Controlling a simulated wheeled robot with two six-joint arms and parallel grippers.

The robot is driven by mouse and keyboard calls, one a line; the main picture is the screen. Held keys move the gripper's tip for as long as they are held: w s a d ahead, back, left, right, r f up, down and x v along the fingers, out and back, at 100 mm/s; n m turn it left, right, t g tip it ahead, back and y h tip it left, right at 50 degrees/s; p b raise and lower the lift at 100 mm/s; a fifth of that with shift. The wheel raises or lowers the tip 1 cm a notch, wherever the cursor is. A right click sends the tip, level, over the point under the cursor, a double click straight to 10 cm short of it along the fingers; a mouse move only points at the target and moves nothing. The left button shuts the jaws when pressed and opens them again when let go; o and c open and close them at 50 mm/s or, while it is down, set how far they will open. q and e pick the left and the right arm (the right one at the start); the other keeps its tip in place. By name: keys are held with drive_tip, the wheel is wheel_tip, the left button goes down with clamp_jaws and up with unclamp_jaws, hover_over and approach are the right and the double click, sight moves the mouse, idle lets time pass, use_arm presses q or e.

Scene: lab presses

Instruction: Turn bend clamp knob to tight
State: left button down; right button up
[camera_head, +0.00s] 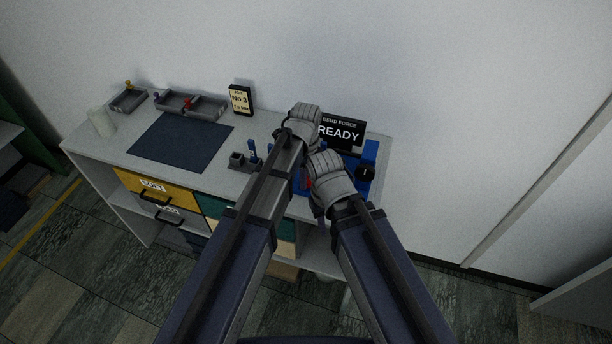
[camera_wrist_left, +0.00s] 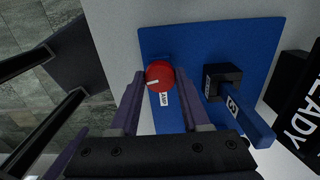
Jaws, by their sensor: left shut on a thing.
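The bend clamp knob (camera_wrist_left: 159,76) is red and round, with a white mark that points left and slightly down in the left wrist view. A white label (camera_wrist_left: 164,99) beside it shows "AMP", the rest covered. My left gripper (camera_wrist_left: 161,84) has a finger on each side of the knob and is shut on it. A small red patch of the knob (camera_head: 307,183) shows in the head view beside the grey wrists. The blue base plate (camera_wrist_left: 215,45) carries the knob. My right arm comes in from the lower right; its fingers are hidden.
A blue lever on a black block (camera_wrist_left: 222,79) stands beside the knob. A black "READY" display (camera_head: 342,131) is behind the press. A small holder (camera_head: 245,162), a dark mat (camera_head: 180,142), trays (camera_head: 190,104) and a "No 3" sign (camera_head: 240,99) occupy the bench's left.

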idle(0.5)
use_arm(q)
drive_tip(key=shift+c, duration=1.9)
unclamp_jaws()
drive_tip(key=shift+r, duration=0.15)
wheel_tip(320, 180, up, 8)
drive_tip(key=p, duration=0.8)
drive_tip(key=shift+f, duration=0.2)
